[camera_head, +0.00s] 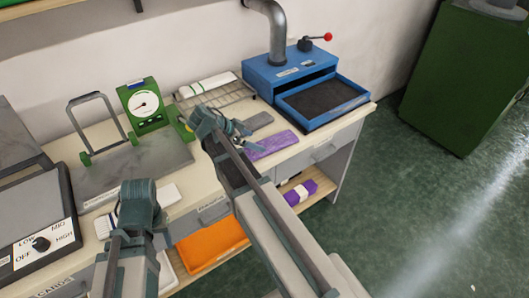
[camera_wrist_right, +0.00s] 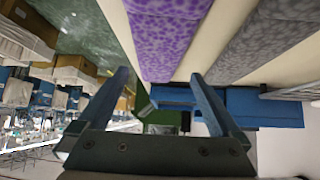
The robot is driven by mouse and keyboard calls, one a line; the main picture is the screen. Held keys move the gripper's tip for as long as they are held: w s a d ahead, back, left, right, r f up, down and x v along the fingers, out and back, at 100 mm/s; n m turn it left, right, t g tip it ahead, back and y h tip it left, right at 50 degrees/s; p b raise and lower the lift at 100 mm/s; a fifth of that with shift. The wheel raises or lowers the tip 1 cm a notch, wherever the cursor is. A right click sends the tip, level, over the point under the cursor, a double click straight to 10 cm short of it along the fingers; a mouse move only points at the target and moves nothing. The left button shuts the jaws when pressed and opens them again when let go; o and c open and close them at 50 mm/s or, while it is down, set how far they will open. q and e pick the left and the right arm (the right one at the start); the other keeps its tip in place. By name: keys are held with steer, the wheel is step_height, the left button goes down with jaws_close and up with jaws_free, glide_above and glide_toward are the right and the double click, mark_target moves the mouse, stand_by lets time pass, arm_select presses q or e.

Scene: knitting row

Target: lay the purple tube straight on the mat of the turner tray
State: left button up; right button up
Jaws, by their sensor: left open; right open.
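The purple tube (camera_head: 272,145) lies flat on the bench, in front of the blue turner tray (camera_head: 350,103) and to its left. The tray's dark mat (camera_head: 322,97) is bare. My right gripper (camera_head: 238,131) is just left of the purple tube, open and empty. I cannot tell the exact gap. My left gripper (camera_head: 137,203) is open over the bench's front left, far from the tube.
A grey tube (camera_head: 257,121) lies behind the purple one. A wire rack (camera_head: 220,98) with a white roll stands further back. A green dial gauge (camera_head: 145,104) and grey plate are at left. A blue box with a pipe stands behind the tray.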

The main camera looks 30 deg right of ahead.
mark_target(265, 145)
steer(key=shift+a+f+b+x, duration=0.1)
steer(key=shift+b+x, duration=0.8)
steer(key=shift+x, duration=0.25)
steer(key=shift+a+f+b+x, duration=0.15)
steer(key=shift+b+x, duration=0.75)
steer(key=shift+x, duration=0.25)
steer(key=shift+s+d+f, duration=0.1)
steer(key=shift+d+f, duration=0.05)
steer(key=shift+d, duration=0.25)
arm_select(q)
step_height(265, 145, down, 4)
arm_select(e)
steer(key=c, duration=1.1)
arm_select(q)
steer(key=shift+r, duration=0.1)
arm_select(e)
steer(key=shift+o, duration=0.2)
